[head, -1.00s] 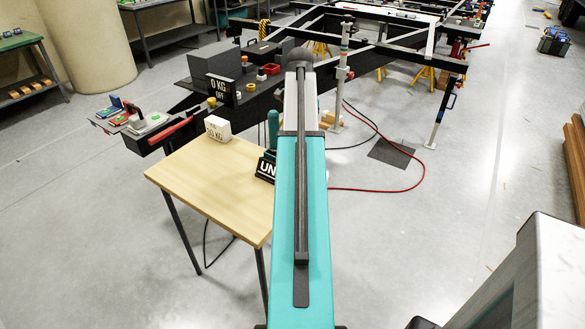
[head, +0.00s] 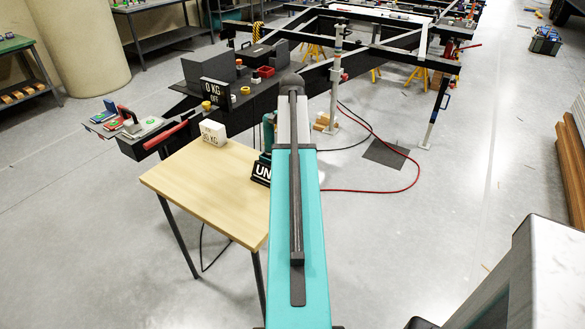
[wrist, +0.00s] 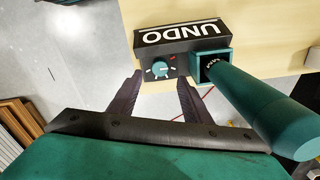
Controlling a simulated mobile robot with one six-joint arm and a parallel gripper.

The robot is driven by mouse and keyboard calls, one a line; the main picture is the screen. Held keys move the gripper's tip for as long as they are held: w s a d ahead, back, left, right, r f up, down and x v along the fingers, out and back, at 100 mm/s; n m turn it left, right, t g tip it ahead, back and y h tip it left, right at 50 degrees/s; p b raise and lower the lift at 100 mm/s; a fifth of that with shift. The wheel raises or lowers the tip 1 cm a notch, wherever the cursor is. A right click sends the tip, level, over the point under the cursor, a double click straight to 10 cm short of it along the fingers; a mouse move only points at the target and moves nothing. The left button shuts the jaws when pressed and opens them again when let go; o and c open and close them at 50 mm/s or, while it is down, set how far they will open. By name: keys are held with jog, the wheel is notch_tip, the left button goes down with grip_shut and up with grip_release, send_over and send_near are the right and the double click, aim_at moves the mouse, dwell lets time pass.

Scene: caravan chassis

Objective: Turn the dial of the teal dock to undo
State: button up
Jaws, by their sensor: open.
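The teal dock (wrist: 226,55) is a dark box with a white UNDO label (wrist: 178,32) and a teal square socket beside it. Its teal round dial (wrist: 160,69), with white marks around it and a small red mark at its upper right, faces me. A thick teal cylindrical handle (wrist: 265,105) stands in the socket and slants to the lower right. My gripper (wrist: 159,80) is open and empty, its two dark fingertips apart on either side of the dial in the picture. I cannot tell whether they touch it. In the head view, only the UNDO sign (head: 261,171) shows beside my arm.
The dock is at the right edge of a light wooden table (head: 200,195). A white weight block (head: 213,132) stands at the table's back. A black chassis frame with a 0 KG display (head: 217,91) lies behind. A red cable (head: 400,191) runs on the floor at the right.

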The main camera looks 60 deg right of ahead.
jog(key=shift+f+p, duration=0.5)
jog(key=shift+f, duration=3.3)
jog(key=c, duration=1)
jog(key=shift+c, duration=0.2)
jog(key=shift+n+p, duration=0.5)
jog(key=shift+n, duration=1.7)
